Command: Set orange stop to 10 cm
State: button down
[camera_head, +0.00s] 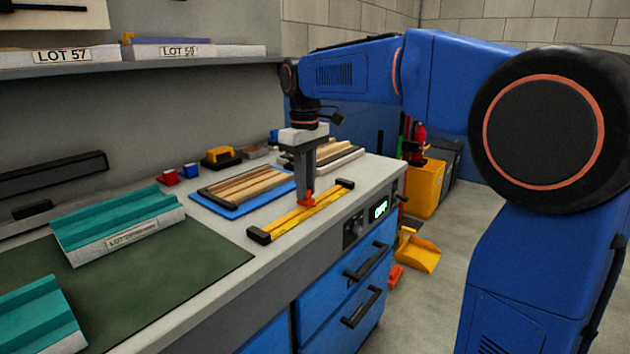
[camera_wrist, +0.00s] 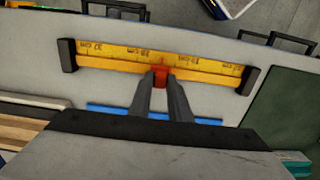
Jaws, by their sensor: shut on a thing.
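The yellow ruler bar (camera_head: 282,222) with black end blocks lies near the front edge of the counter. It also spans the wrist view (camera_wrist: 115,64), with printed cm labels upside down and too small to read surely. My gripper (camera_head: 304,196) points down at the bar. Its fingers (camera_wrist: 161,82) are shut on the orange stop and partly hide it.
A blue tray (camera_head: 222,208) with wooden strips lies behind the bar. Red and blue blocks (camera_head: 169,177) stand at the back. A green mat (camera_head: 200,261) with teal LOT pieces (camera_head: 118,217) is at left. A small green-lit display (camera_head: 379,209) is on the counter front.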

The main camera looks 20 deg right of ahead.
jog(key=s+a, duration=0.2)
jog(key=a, duration=0.1)
jog(key=s+a, duration=0.3)
jog(key=a, duration=0.1)
jog(key=s+a, duration=0.3)
jog(key=a, duration=0.1)
jog(key=shift+s+a, duration=0.1)
jog(key=shift+a, duration=0.1)
jog(key=c, duration=1.6)
grip_release()
jog(key=shift+s+a, duration=0.1)
jog(key=shift+a, duration=0.05)
jog(key=shift+c, duration=0.2)
notch_tip(320, 180, up, 17)
jog(key=shift+r, duration=0.2)
